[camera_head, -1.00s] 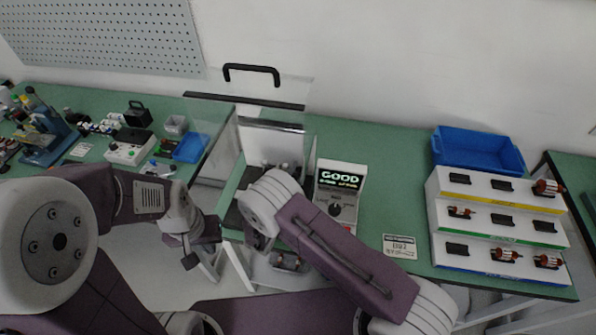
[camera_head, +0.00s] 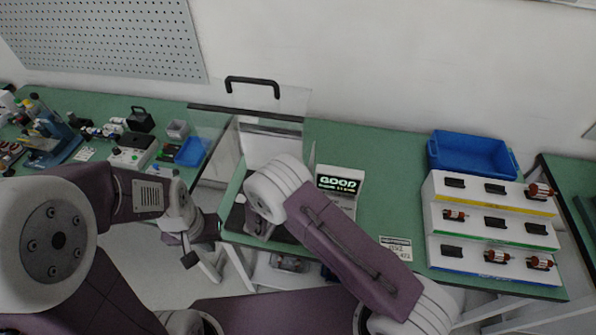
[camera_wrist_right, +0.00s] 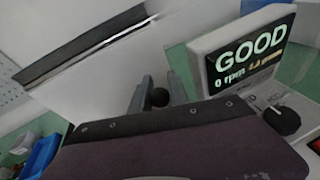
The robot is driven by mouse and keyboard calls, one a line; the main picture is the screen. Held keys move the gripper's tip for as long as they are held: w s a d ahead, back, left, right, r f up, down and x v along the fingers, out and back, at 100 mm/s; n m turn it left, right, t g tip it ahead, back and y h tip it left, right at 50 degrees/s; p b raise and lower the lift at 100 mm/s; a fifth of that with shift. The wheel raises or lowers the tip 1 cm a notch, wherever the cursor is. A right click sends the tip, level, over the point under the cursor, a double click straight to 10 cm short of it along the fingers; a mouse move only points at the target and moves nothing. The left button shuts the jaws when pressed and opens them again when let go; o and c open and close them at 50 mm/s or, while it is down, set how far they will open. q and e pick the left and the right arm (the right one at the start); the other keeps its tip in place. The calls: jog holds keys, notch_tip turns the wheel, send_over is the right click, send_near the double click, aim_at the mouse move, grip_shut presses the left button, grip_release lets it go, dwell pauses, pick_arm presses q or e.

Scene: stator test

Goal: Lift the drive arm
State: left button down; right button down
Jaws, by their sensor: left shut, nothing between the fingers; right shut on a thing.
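The drive arm shows only as a round black knob (camera_wrist_right: 158,97) in the right wrist view; the rest of it is hidden behind my wrist. My right gripper (camera_wrist_right: 157,94) is shut on this knob, with one grey finger on each side. In the head view, my right forearm covers most of the fixture around it. The tester (camera_head: 341,183) stands just right of my right wrist. Its screen reads GOOD in the right wrist view (camera_wrist_right: 252,48), with a black dial below. My left gripper (camera_head: 189,260) is shut and empty, low in front of the bench edge.
A clear guard with a black handle (camera_head: 252,82) stands behind the fixture. A white tiered rack (camera_head: 440,232) with red-and-silver rotors and a blue bin (camera_head: 472,155) are at right. Tools and small devices crowd the left bench.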

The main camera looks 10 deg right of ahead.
jog(key=c, duration=1.3)
grip_release()
jog(key=shift+r, duration=0.1)
jog(key=shift+a, duration=0.1)
jog(key=b+v, duration=0.2)
jog(key=v, duration=0.7)
